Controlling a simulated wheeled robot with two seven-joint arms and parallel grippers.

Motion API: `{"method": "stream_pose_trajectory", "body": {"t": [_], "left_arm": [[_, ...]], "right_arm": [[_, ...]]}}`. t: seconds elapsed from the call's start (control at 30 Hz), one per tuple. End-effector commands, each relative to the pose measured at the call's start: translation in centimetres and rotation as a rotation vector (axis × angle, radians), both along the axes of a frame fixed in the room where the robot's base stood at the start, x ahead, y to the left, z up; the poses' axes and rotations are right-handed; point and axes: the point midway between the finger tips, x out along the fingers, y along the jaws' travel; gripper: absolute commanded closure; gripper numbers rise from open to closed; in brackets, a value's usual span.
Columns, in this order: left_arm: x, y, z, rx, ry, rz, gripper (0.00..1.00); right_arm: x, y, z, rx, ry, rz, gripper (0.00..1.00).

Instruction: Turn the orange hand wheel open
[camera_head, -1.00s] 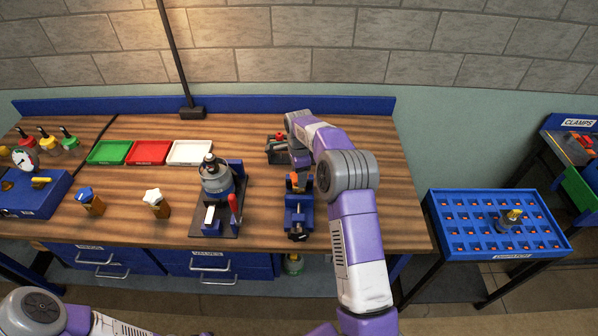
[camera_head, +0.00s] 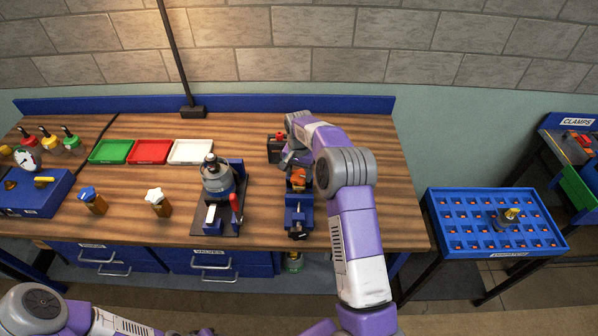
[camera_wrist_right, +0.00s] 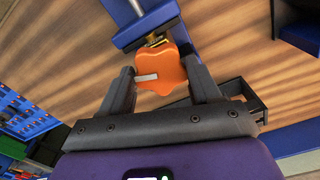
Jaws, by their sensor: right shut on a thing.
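The orange hand wheel (camera_head: 298,180) is on a blue vise-like fixture (camera_head: 299,215) standing on the wooden bench. In the right wrist view the lobed wheel (camera_wrist_right: 170,68) has a pale mark on its side and sits on a brass stem at the blue fixture (camera_wrist_right: 146,24). My right gripper (camera_wrist_right: 160,84) is shut on the wheel, one finger on each side. In the head view this gripper (camera_head: 296,162) reaches the wheel from behind, and its fingers are partly hidden. My left arm shows at the bottom left, but its gripper is out of view.
A dark fixture with a red knob (camera_head: 278,146) stands close behind the gripper. A grey valve on a stand with a red handle (camera_head: 236,204) is to the left. Green, red and white trays (camera_head: 190,152) lie further left. Bench to the right is clear.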

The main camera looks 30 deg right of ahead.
Motion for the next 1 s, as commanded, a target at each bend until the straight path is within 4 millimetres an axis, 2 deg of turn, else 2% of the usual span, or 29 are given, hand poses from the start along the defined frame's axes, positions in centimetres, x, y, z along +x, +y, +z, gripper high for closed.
{"method": "stream_pose_trajectory", "body": {"t": [1.0], "left_arm": [[0.0,0.0,0.69,0.0,0.0,0.0,0.57]], "right_arm": [[0.07,-0.07,0.14,-0.002,-0.003,0.965,0.68]]}}
